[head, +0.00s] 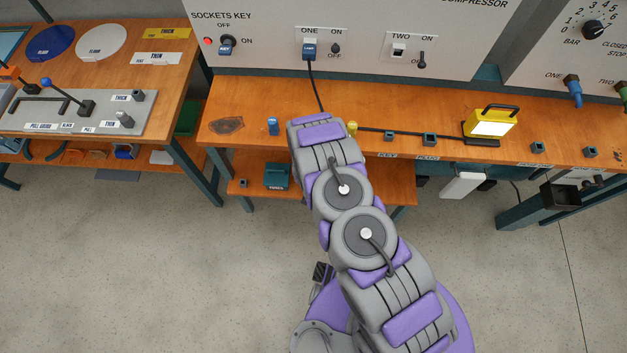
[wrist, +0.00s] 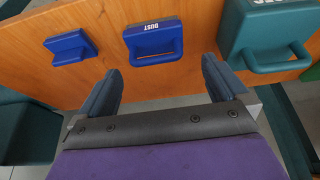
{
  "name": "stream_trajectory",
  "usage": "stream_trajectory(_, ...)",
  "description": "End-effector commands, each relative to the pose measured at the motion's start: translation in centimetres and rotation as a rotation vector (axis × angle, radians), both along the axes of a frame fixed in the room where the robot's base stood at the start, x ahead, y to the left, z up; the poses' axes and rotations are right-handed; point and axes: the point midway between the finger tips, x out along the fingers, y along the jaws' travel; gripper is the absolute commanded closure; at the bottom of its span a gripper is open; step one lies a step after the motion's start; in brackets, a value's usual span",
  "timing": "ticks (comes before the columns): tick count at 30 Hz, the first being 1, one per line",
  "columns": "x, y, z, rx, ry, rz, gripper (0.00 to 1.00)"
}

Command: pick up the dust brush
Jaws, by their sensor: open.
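The dust brush (wrist: 154,41) is a blue piece with a handle loop and a white DUST label, upside down in the wrist view. It lies on an orange wooden surface. My gripper (wrist: 160,65) is open and empty, with its two dark fingers on either side of the brush's handle end. The fingertips stop short of the brush and do not appear to touch it. In the head view my arm hides the gripper, and I cannot make out the brush there.
A smaller blue piece (wrist: 71,47) lies left of the brush and a teal box with a handle (wrist: 270,40) stands right of it. The teal box appears on the lower shelf (head: 277,176) in the head view. The workbench (head: 250,98) overhangs this shelf.

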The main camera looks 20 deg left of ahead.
Motion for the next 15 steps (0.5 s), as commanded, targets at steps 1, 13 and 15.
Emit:
stream_trajectory(1, 0.2, -0.2, -1.1, -0.003, 0.001, 0.000, 0.00)
stream_trajectory(13, 1.6, -0.1, -4.1, 0.003, 0.001, -0.001, 0.00)
stream_trajectory(15, 1.8, 0.0, -4.9, 0.000, 0.003, -0.002, 0.00)
